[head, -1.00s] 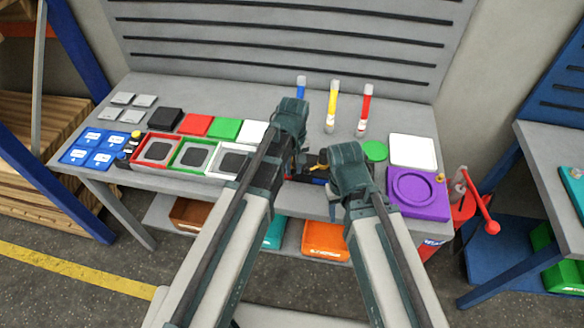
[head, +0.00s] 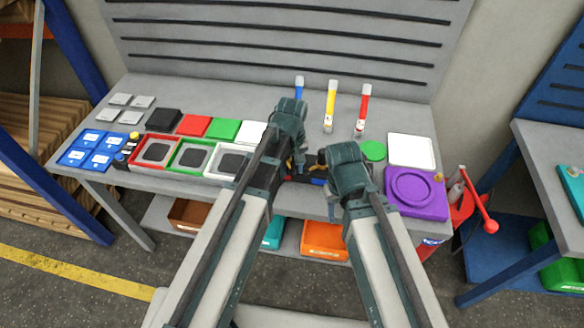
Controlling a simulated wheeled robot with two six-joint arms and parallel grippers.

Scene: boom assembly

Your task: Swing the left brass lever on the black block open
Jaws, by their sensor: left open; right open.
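The black block (head: 310,171) sits near the table's front edge, between my two arms and mostly hidden by them. Small brass parts (head: 301,168) show at it beside my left gripper; which lever they belong to and how far it is swung I cannot tell. My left gripper (head: 294,170) is open and down at the block's left side, its fingertips largely hidden behind my arm. Whether it touches the lever is hidden. My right gripper (head: 328,183) is open at the block's right side, with its fingers mostly hidden too.
Red, green and white trays (head: 191,156) stand left of my arms, with a blue tray (head: 98,150) farther left. Blue, yellow and red tubes (head: 331,105) stand behind. A purple fixture (head: 415,190), a green disc (head: 373,151) and a white plate (head: 411,151) lie at right.

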